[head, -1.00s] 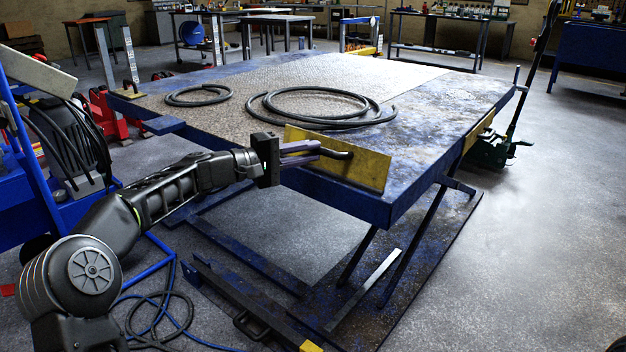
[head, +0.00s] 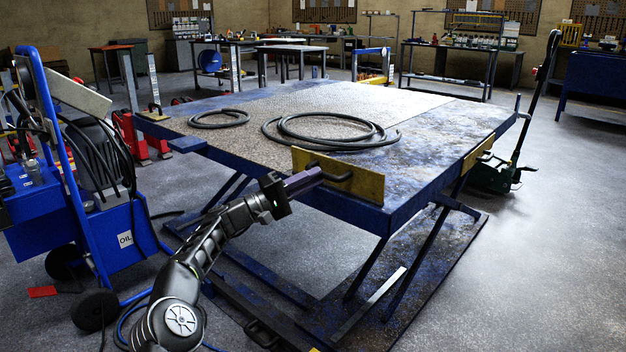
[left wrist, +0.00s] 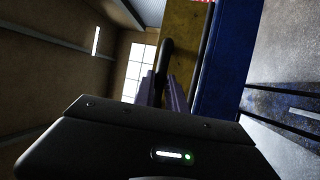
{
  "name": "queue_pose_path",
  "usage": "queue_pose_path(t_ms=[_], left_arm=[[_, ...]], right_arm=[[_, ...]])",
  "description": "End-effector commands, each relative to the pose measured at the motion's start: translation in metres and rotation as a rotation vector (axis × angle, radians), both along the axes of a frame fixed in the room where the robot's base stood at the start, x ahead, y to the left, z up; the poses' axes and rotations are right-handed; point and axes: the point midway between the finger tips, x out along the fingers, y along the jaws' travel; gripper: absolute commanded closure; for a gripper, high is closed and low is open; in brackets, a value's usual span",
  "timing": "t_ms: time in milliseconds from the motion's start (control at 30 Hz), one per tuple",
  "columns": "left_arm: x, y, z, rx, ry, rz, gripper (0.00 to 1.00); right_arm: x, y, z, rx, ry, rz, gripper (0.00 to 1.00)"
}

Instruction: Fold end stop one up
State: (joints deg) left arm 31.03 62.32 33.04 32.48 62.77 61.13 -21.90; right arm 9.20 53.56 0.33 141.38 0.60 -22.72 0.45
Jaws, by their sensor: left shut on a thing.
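A yellow end stop plate (head: 362,186) stands upright along the near edge of the blue lift table (head: 430,170), rising above the table top. A dark bar handle (head: 342,179) sticks out from its outer face. My left gripper (head: 316,176) is shut on this handle, in front of the plate. In the left wrist view the gripper fingers (left wrist: 161,90) close around the dark handle (left wrist: 166,52), beside the yellow plate (left wrist: 186,35) and the blue table edge (left wrist: 228,60). The fingertips are partly hidden behind the wrist housing. My right gripper is not in view.
Black hoses (head: 335,132) lie coiled on the table top. A second yellow plate (head: 479,152) is at the table's right side. A blue oil trolley (head: 85,215) stands at left, a green pallet jack (head: 495,172) at right.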

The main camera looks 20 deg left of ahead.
Motion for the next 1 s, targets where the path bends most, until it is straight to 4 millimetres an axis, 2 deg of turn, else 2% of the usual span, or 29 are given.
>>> queue_pose_path(t_ms=[333,367,600,1000], left_arm=[[0.0000,-0.0008,-0.0014,0.000,0.000,-0.003,1.00],[0.0001,-0.0008,-0.0015,0.000,0.000,-0.003,0.82],[0.0000,-0.0005,-0.0011,0.000,0.000,-0.002,0.63],[-0.0038,0.0044,-0.0023,0.000,0.002,-0.001,0.62]], right_arm=[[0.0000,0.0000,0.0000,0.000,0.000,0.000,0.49],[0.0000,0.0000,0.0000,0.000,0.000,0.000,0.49],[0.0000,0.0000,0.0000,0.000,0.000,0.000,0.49],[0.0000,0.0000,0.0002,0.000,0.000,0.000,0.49]])
